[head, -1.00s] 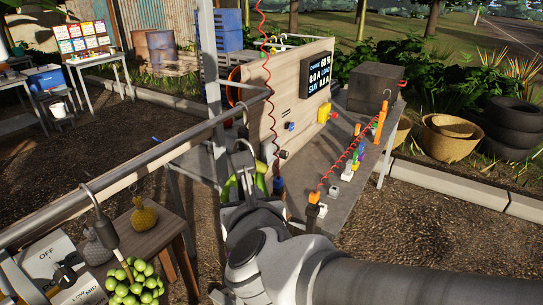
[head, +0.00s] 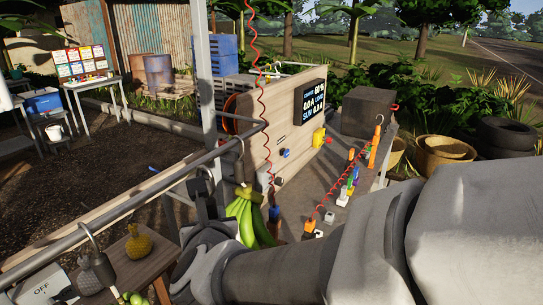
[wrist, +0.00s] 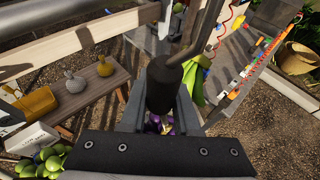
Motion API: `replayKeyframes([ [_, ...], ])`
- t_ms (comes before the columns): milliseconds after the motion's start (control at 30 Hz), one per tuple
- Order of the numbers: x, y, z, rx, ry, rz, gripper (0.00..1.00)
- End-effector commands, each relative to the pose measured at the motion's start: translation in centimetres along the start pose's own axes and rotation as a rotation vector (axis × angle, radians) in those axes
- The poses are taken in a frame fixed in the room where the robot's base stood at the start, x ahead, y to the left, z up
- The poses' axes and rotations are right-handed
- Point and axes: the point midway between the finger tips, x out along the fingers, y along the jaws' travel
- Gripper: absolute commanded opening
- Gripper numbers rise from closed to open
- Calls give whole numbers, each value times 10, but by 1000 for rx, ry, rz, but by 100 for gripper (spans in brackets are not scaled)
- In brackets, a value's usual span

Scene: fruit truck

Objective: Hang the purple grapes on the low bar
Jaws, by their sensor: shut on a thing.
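My gripper (head: 203,205) is shut on the dark cylindrical grip (wrist: 172,85) of a hook, whose metal rod rises from it in the wrist view. The purple grapes (wrist: 160,123) show only as a small patch between the fingers below the grip; the rest is hidden. A grey metal bar (head: 130,205) runs from the lower left to an upright post in the head view. The held hook is close to this bar near its post end; I cannot tell whether they touch.
Green bananas (head: 243,218) hang just right of my gripper. A wooden table (head: 140,268) holds a yellow fruit (head: 138,243) and a grey one. A cluttered bench stands at right.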

Motion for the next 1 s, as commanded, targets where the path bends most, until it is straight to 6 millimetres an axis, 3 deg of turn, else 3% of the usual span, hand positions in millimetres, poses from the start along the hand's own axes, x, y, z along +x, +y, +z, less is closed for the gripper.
replayKeyframes([
  [1000,44,49,21,-1,-1,1,0],
])
